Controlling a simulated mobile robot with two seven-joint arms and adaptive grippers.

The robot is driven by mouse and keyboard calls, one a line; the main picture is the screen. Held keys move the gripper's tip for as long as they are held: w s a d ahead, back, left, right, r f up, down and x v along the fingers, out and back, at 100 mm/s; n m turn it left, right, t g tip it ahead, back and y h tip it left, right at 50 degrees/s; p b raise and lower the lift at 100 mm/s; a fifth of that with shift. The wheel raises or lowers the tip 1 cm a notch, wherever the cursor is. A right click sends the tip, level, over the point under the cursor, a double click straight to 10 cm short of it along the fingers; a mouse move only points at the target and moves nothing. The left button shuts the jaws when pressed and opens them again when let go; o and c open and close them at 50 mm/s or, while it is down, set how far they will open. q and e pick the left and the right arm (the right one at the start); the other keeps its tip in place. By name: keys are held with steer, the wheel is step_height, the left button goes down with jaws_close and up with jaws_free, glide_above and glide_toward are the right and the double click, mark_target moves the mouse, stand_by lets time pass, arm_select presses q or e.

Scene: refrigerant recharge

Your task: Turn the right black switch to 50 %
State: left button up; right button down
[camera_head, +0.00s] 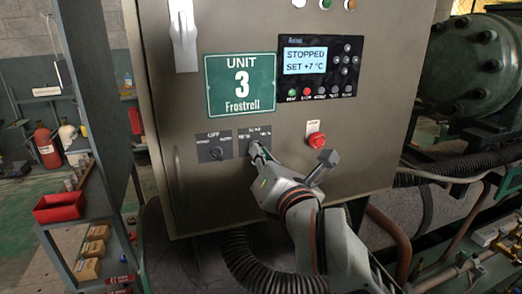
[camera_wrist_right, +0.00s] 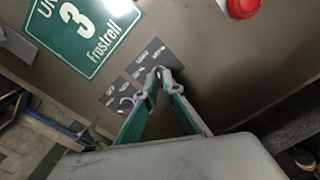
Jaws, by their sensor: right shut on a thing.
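The right black switch sits on a small dark plate (camera_head: 254,133) low on the grey cabinet door. My right gripper (camera_head: 257,152) is at this plate, its fingertips shut on the switch knob. The fingers hide the knob, so I cannot tell its setting. In the right wrist view the two fingertips (camera_wrist_right: 158,76) meet at the lower part of the plate (camera_wrist_right: 152,55). The left black switch (camera_head: 216,152), on its own plate marked OFF, is just to the left and apart from the gripper. My left gripper is not in view.
A red button (camera_head: 316,140) is right of the switches. A green "UNIT 3 Frostrell" sign (camera_head: 240,85) and a display (camera_head: 306,60) reading STOPPED, SET +7 °C are above. A black corrugated hose (camera_head: 250,265) lies below the cabinet; green machinery (camera_head: 475,60) stands at right.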

steer(key=shift+r+n+p, duration=0.1)
steer(key=shift+n+p, duration=0.6)
steer(key=shift+n, duration=0.2)
steer(key=shift+n+p, duration=0.75)
steer(key=shift+n, duration=3.85)
